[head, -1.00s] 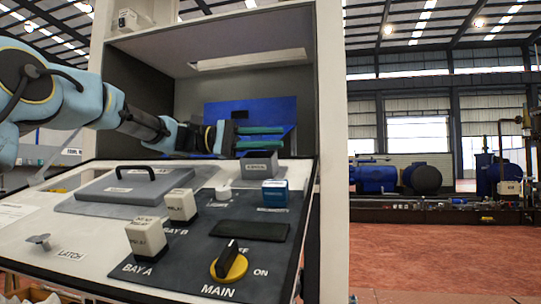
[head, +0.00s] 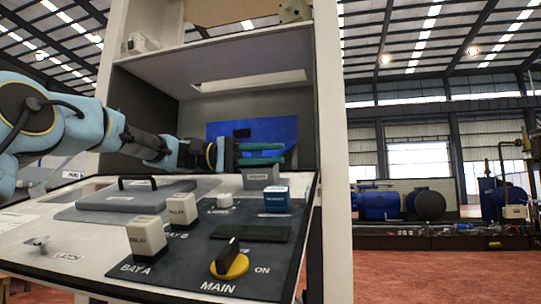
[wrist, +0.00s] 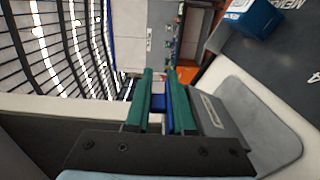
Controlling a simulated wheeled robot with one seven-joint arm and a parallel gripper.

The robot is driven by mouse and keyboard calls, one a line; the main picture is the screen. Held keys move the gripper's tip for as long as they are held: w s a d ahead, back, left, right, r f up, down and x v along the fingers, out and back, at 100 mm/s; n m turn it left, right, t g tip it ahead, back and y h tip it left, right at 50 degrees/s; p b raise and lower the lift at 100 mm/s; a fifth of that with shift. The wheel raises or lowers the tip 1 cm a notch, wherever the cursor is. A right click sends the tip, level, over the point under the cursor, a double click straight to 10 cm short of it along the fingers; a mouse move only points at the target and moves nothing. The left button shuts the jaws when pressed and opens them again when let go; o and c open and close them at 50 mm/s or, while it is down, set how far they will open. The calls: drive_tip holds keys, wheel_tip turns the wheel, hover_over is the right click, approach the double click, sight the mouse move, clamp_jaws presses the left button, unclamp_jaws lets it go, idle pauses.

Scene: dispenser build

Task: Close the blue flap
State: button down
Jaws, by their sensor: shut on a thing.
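The blue flap (head: 275,130) is an upright blue panel inside the open cabinet bay, with a small dark patch near its upper left. My gripper (head: 262,153) reaches in from the left, its two green fingers one above the other in front of the flap's lower part. In the wrist view the green fingers (wrist: 162,100) are close together with a narrow blue piece (wrist: 158,102) between them. It looks like part of the flap, but its join to the panel is hidden. The flap's lower edge is partly covered by the fingers.
Below the bay is a sloped panel with a blue-and-white block (head: 276,199), a grey block (head: 260,175), two pale relay blocks (head: 147,237) and a yellow-and-black main knob (head: 229,262). A grey handled cover (head: 137,200) lies left. The cabinet's right post (head: 332,150) stands beside the gripper.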

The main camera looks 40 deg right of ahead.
drive_tip(key=c, duration=0.8)
unclamp_jaws()
drive_tip(key=shift+c, duration=0.2)
